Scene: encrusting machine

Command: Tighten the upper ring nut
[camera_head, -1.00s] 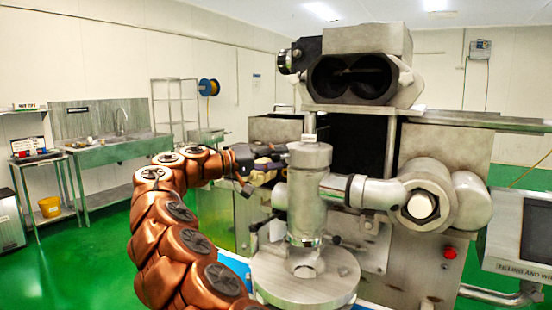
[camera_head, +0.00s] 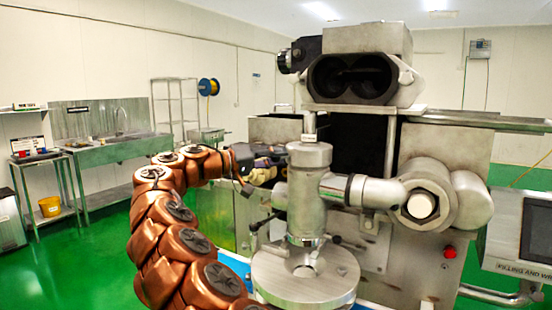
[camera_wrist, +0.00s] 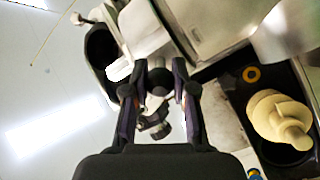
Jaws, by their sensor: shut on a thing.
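The machine's upright steel cylinder (camera_head: 302,205) stands at the centre of the head view. A ring with dark-knobbed handles (camera_head: 337,240) sits around its lower part. A large steel hexagonal nut (camera_head: 445,195) is on the pipe to the right. I cannot tell for sure which part is the upper ring nut. My gripper (camera_head: 270,170) is beside the cylinder's upper left side, its tips partly hidden. In the wrist view, my gripper (camera_wrist: 158,75) is shut on a dark round knob (camera_wrist: 157,82). What the knob is fixed to is unclear.
A round steel plate (camera_head: 290,280) lies below the cylinder. A twin-bore head (camera_head: 352,78) is above. A pale yellow part (camera_wrist: 280,118) lies in a dark recess at right in the wrist view. Green floor is free at left (camera_head: 90,240).

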